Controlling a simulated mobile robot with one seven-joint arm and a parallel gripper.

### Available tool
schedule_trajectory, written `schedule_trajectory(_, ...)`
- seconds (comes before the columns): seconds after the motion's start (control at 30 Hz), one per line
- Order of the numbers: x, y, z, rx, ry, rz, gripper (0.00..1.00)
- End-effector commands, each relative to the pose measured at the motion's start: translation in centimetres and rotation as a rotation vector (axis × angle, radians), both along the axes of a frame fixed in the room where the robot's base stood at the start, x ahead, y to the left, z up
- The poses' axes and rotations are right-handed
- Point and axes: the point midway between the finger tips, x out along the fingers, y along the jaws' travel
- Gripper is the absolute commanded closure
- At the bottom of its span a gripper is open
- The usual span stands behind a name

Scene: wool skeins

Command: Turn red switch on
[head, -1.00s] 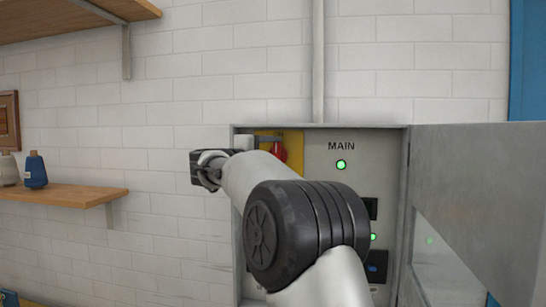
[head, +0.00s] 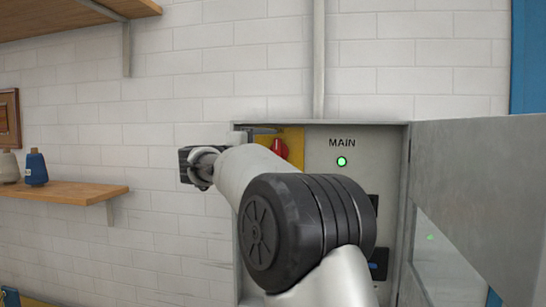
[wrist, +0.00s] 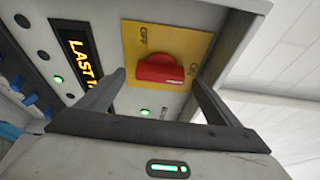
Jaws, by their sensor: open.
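The red switch (head: 280,148) is a rotary knob on a yellow plate (head: 294,136) inside the open grey cabinet, left of the MAIN label. In the wrist view the red knob (wrist: 160,70) shows close up on its yellow plate (wrist: 150,36), with OFF and ON marks. I cannot tell which mark it points to. My gripper (wrist: 160,82) is open, its two fingers appearing either side of the knob in that view. I cannot tell if they touch it. In the head view my arm hides most of the gripper; a grey finger (head: 262,131) shows beside the plate.
The grey cabinet door (head: 470,190) stands open at the right. A green lamp (head: 341,161) is lit under MAIN. An amber display (wrist: 78,58) shows in the wrist view. A wooden shelf (head: 70,192) with thread cones is at the left.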

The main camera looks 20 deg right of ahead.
Motion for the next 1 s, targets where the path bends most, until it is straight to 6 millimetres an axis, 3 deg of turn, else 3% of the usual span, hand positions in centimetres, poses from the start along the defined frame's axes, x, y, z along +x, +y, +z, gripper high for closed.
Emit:
schedule_trajectory(0.3, -4.4, 6.8, -0.1, 0.001, -0.002, 0.005, 0.14)
schedule_trajectory(0.5, -6.6, 10.2, 0.0, 0.001, -0.002, 0.005, 0.14)
schedule_trajectory(0.7, -7.8, 11.9, 0.0, 0.001, 0.0, 0.001, 0.14)
schedule_trajectory(1.0, -8.0, 12.2, 0.1, 0.001, 0.0, 0.001, 0.14)
